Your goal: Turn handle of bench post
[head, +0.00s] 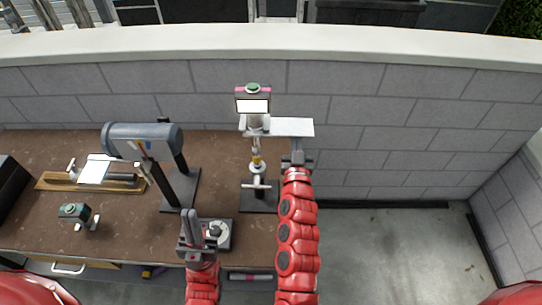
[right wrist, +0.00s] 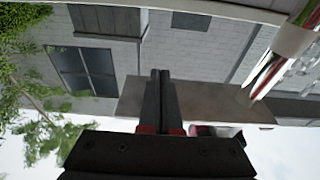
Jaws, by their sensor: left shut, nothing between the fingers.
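A bench post (head: 257,160) stands upright on a dark base near the right end of the workbench, with a white plate (head: 292,127) reaching right from its upper part. A light crossbar handle (head: 257,186) sits low on it. My right gripper (head: 297,156) is beside the post, just below the plate; I cannot tell whether they touch. In the right wrist view its fingers (right wrist: 160,76) are together, with a grey plate behind them. My left gripper (head: 188,226) is shut and empty over the bench's front, beside a small round device (head: 217,233).
The brown workbench (head: 120,220) also holds a grey drum (head: 142,140) on a black stand, a wooden board (head: 60,182) with a tool, and a small green-topped device (head: 74,212). A block wall (head: 400,140) runs behind. Floor is clear at right.

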